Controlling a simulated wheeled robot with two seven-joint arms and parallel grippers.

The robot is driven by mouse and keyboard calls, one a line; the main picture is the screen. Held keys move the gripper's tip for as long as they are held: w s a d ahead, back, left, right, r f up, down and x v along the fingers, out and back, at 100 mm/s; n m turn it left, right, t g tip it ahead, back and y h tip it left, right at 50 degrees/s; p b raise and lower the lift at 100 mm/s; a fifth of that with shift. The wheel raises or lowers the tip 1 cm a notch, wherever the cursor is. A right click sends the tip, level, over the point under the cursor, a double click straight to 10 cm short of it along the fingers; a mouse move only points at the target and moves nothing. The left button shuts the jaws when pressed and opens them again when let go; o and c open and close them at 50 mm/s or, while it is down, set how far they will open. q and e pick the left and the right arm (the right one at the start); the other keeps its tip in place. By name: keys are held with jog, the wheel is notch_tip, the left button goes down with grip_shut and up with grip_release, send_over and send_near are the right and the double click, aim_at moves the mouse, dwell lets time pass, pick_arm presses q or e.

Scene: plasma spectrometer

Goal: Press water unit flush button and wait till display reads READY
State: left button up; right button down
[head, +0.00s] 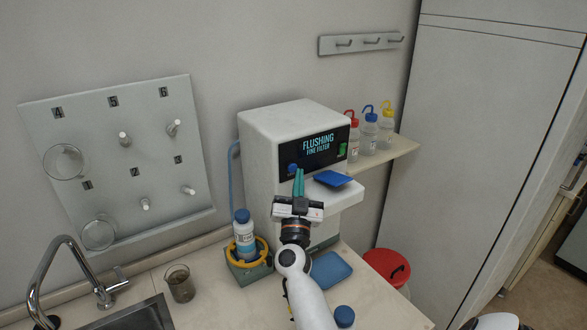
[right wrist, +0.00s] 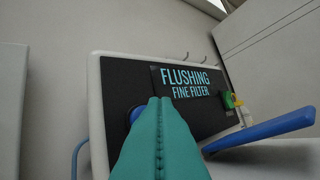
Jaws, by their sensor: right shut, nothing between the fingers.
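The water unit (head: 270,125) is a white box with a black front panel on the counter. Its display (head: 318,145) reads "FLUSHING FINE FILTER"; the same text shows on the display in the right wrist view (right wrist: 188,82). A blue round button (head: 293,169) is at the panel's lower left; in the right wrist view the blue button (right wrist: 136,113) is partly hidden behind my fingers. My right gripper (head: 299,172) is shut and empty, its teal fingertips right by the blue button. I cannot tell whether they touch it. My left gripper is not in view.
A blue paddle (head: 333,178) sticks out below the display. A green switch (head: 342,150) is at the panel's right. A white bottle (head: 244,235) stands in a yellow-ringed holder, a beaker (head: 179,283) beside it. Wash bottles (head: 369,133) stand on the shelf; a red bin (head: 387,267) is at right.

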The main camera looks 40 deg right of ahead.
jog(key=s, duration=0.1)
jog(key=s+p, duration=0.1)
jog(key=s, duration=0.1)
jog(key=s+p, duration=0.1)
jog(key=s, duration=0.1)
jog(key=shift+a, duration=0.25)
dwell(0.8)
